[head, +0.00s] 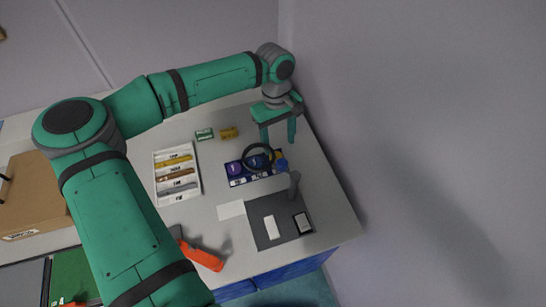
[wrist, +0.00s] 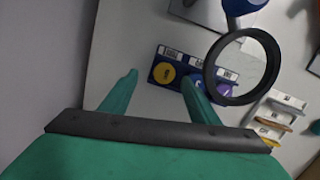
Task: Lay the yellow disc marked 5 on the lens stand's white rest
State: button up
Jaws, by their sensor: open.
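In the wrist view, the yellow disc (wrist: 165,72) sits at the left end of a blue rack (wrist: 184,87); its mark is too small to read. In the head view my gripper (head: 278,140) points down behind the lens stand's black ring (head: 257,157). The stand's dark grey base (head: 258,238) carries a white rectangle (head: 271,227), apparently the rest, which looks bare.
The lens ring (wrist: 209,83) overhangs the rack close to my right finger, with a blue knob (head: 281,164) beside it. A white tray (head: 158,183) of coloured strips, a green box (head: 204,134), a yellow block (head: 229,133) and an orange tool (head: 203,255) are on the table.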

aim_at(275, 151)
jog(key=f, duration=0.3)
jog(key=a+f, duration=0.1)
jog(key=shift+s+f, duration=0.4)
jog(key=c, duration=1.1)
jog(key=shift+w, duration=0.15)
jog(key=shift+c, duration=0.2)
jog(key=shift+w, duration=0.1)
jog(key=shift+a+r, duration=0.15)
jog(key=shift+a, duration=0.15)
jog(key=shift+s+d+r, duration=0.1)
jog(key=shift+d+r, duration=0.2)
jog(key=shift+r, duration=0.25)
jog(key=shift+s+d+r, duration=0.1)
jog(key=shift+d+r, duration=0.2)
jog(key=shift+r, duration=0.25)
notch_tip(275, 151, up, 16)
jog(key=shift+a+f, duration=0.25)
jog(key=shift+a, duration=0.05)
